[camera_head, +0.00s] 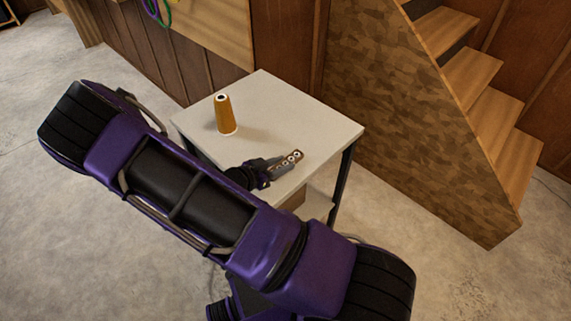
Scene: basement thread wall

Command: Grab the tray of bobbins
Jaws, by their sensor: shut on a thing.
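The tray of bobbins (296,155) is a small brown holder with several pale round bobbins in a row. It is at the right part of the white table (265,100), close to the front right edge. My gripper (281,167) is shut on the tray at its near end. The tray's near part is hidden by the gripper. I cannot tell whether the tray touches the tabletop or is slightly above it.
An orange-brown thread cone (226,114) stands upright on the table's left part. Wooden stairs (470,85) with a patterned side panel stand to the right. The tabletop's back and middle are clear. A box-like thing (294,200) shows under the tabletop.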

